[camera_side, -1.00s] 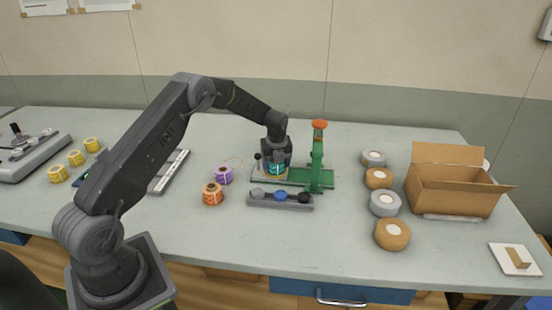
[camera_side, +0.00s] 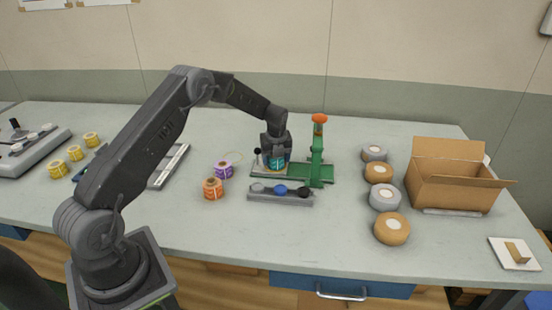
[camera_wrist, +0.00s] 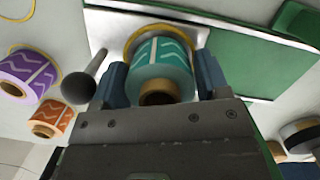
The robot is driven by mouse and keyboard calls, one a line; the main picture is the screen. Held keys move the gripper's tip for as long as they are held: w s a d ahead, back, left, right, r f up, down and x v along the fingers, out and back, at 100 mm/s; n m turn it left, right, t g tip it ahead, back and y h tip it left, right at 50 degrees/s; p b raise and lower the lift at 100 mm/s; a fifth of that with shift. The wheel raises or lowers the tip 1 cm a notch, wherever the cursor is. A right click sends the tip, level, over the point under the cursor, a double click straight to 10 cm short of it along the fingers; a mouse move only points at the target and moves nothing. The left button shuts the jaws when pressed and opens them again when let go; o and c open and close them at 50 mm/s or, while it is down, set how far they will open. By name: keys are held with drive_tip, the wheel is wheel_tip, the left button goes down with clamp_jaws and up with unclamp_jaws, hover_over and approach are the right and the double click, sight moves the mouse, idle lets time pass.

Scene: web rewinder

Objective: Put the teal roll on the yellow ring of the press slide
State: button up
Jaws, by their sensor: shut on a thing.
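The teal roll (camera_wrist: 165,65) with white zigzag marks is between the two blue fingers of my gripper (camera_wrist: 163,80), which is shut on it. In the side view the teal roll (camera_side: 277,162) shows just below my gripper (camera_side: 276,155), at the left part of the green press (camera_side: 318,160). In the wrist view the yellow ring (camera_wrist: 131,37) of the press slide (camera_wrist: 110,22) shows as an arc behind the roll. The roll covers the rest of the ring. I cannot tell whether the roll touches the ring.
A dark ball-topped knob (camera_wrist: 80,85) stands close left of my gripper. A purple roll (camera_side: 223,170) and an orange roll (camera_side: 213,189) stand to the left. A grey rack with round pieces (camera_side: 280,196) lies in front of the press.

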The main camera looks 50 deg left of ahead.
drive_tip(key=shift+s+a+r, duration=0.15)
drive_tip(key=shift+a+r, duration=0.1)
drive_tip(key=shift+r, duration=0.25)
drive_tip(key=shift+s+a+r, duration=0.15)
drive_tip(key=shift+a+r, duration=0.05)
drive_tip(key=shift+r, duration=0.3)
idle(0.4)
drive_tip(key=shift+a+f, duration=0.15)
drive_tip(key=shift+f, duration=0.25)
drive_tip(key=shift+s+f, duration=0.45)
drive_tip(key=shift+f, duration=0.3)
idle(1.7)
drive_tip(key=o, duration=0.5)
drive_tip(key=shift+r, duration=0.1)
drive_tip(key=shift+w+r, duration=0.15)
drive_tip(key=shift+r, duration=1.55)
drive_tip(key=shift+w+r, duration=0.1)
drive_tip(key=shift+r, duration=1.6)
drive_tip(key=shift+o, duration=1.1)
drive_tip(key=shift+a+r, duration=0.1)
drive_tip(key=shift+r, duration=0.5)
